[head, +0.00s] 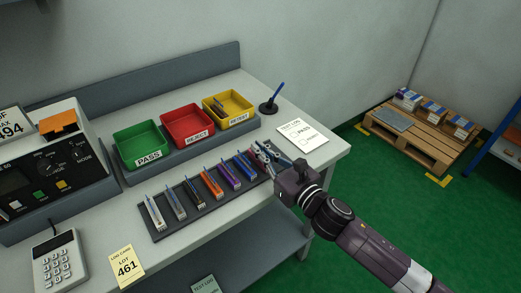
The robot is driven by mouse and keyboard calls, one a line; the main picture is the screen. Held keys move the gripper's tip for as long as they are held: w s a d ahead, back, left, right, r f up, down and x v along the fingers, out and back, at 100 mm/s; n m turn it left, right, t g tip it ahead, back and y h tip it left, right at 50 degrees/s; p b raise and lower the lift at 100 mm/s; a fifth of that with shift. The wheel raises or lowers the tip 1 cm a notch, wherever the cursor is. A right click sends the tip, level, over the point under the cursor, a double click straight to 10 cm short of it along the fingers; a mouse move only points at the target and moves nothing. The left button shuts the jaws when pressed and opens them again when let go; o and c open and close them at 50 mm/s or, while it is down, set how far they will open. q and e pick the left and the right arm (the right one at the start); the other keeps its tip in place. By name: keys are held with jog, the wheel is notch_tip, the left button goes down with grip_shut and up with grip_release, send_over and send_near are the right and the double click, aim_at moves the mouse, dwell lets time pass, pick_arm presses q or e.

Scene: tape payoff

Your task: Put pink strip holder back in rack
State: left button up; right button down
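The rack (160,235) is a dark tray lying along the front of the bench. Several strip holders stand in it in a row, among them white, grey, orange (212,185), purple (229,178) and blue (245,166) ones. My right gripper (264,153) is at the rack's right end, just right of the blue holders. Its fingers cover that end. A small pinkish patch shows beside the fingers, but I cannot make out a whole pink strip holder or whether it is gripped. My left gripper is not in view.
Green PASS (142,158), red REJECT (196,138) and yellow RETEST (240,118) bins stand behind the rack; the yellow one holds some strips. A pen stand (268,108) and test log sheet (303,136) lie right. A tester (40,160) and keypad (58,262) are left.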

jog(key=shift+r, duration=0.1)
jog(key=shift+f, duration=0.2)
jog(key=c, duration=2.2)
grip_release()
jog(key=shift+o, duration=0.2)
jog(key=shift+r, duration=0.1)
jog(key=shift+r, duration=0.2)
jog(key=b+v, duration=0.2)
jog(key=v, duration=1)
jog(key=shift+f, duration=0.1)
